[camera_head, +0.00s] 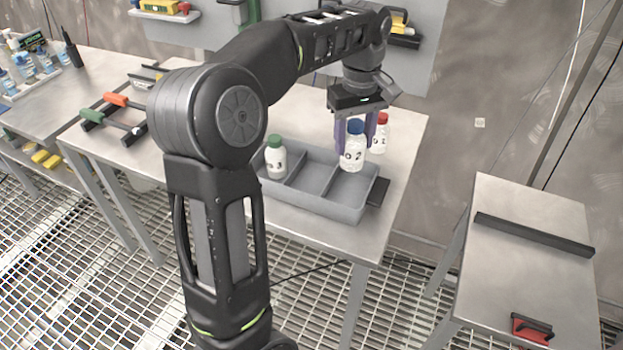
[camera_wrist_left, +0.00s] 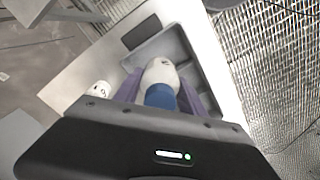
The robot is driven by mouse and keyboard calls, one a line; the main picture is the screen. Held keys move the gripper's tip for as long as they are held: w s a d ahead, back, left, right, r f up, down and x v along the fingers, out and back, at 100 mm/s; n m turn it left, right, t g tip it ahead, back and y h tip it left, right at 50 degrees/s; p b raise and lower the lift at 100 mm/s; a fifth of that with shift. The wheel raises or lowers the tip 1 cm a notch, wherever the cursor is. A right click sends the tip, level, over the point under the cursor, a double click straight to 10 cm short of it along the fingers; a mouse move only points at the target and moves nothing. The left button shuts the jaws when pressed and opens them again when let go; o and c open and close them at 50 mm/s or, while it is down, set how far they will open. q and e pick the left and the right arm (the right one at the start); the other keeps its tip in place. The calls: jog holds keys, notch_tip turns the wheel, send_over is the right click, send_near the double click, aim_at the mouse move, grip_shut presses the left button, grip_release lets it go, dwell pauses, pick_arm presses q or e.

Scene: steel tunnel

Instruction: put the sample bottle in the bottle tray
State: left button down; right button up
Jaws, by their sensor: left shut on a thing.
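The sample bottle, white with a blue cap (camera_head: 355,127) and dark marks, is upright in my left gripper (camera_head: 355,143). The purple fingers are shut on its sides. It is over or inside the right compartment of the grey bottle tray (camera_head: 317,202); I cannot tell whether it touches the floor. In the left wrist view the bottle (camera_wrist_left: 160,74) is between the fingers (camera_wrist_left: 160,92), with the tray (camera_wrist_left: 181,45) beyond. A green-capped bottle (camera_head: 276,160) stands in the left compartment. The middle compartment looks empty. My right gripper is not in view.
A red-capped bottle (camera_head: 379,137) stands behind the tray, close to my gripper. A dark block (camera_head: 378,192) is at the tray's right end. Clamps with coloured handles (camera_head: 112,118) lie at the left. A separate table (camera_head: 524,245) stands at the right.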

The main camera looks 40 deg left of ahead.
aim_at(351, 162)
pick_arm(q)
jog(key=shift+w+a+f, duration=0.1)
jog(key=shift+a, duration=0.1)
notch_tip(351, 162, down, 3)
jog(key=b, duration=0.3)
jog(key=shift+f, duration=0.15)
notch_tip(351, 162, down, 2)
jog(key=shift+f+p, duration=0.1)
jog(key=shift+p, duration=0.3)
jog(key=shift+f, duration=0.35)
jog(key=shift+f, duration=0.1)
notch_tip(351, 162, down, 4)
jog(key=shift+r, duration=0.2)
